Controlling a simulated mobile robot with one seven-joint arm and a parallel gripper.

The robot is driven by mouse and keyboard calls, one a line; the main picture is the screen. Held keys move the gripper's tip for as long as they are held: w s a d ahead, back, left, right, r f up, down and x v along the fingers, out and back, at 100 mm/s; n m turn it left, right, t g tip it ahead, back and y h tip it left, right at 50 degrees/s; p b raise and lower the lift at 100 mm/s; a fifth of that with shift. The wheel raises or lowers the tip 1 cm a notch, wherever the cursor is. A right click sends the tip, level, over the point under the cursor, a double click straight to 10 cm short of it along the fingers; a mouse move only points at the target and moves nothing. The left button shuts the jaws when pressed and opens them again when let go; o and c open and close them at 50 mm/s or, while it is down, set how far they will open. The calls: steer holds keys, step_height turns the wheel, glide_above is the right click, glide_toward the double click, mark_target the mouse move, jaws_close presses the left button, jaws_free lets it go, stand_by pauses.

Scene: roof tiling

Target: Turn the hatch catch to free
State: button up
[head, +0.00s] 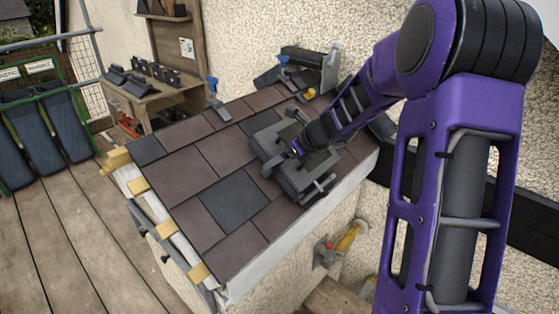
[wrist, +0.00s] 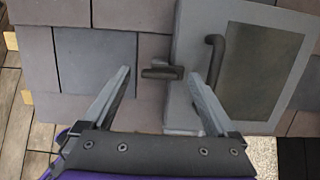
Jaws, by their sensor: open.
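The roof hatch (head: 294,181) is a grey framed unit set in the slate roof. In the wrist view the hatch (wrist: 190,28) fills the right side, with a dark glass panel (wrist: 261,72) and a dark curved handle (wrist: 213,62). The catch (wrist: 162,72) is a small dark bar at the hatch's left edge, lying crosswise in the picture, one end over the frame and the other over the slates. My gripper (wrist: 159,76) is open, its fingers on either side of the catch with gaps showing. In the head view my gripper (head: 290,152) hides part of the hatch.
Brown and dark slates (head: 230,200) surround the hatch. Blue-handled tools (head: 213,92) and a dark tray (head: 305,55) lie at the roof's upper edge. A workbench (head: 155,90) stands at the back left, beside a green rack (head: 40,120). The plank deck on the left is mostly clear.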

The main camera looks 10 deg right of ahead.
steer(key=shift+w+a+f, duration=0.2)
steer(key=shift+w+f, duration=0.05)
steer(key=shift+f, duration=0.1)
steer(key=c, duration=1.4)
steer(key=shift+o, duration=0.2)
steer(key=shift+n+g+y+b, duration=0.1)
steer(key=shift+n+g+b, duration=0.45)
steer(key=shift+n, duration=2.55)
steer(key=shift+n+g+y+b, duration=0.1)
steer(key=shift+n+g+b, duration=0.4)
steer(key=shift+n, duration=2.6)
steer(key=shift+n+g+y+b, duration=0.1)
steer(key=shift+n+g+b, duration=0.45)
steer(key=shift+n, duration=2.55)
steer(key=shift+r, duration=0.1)
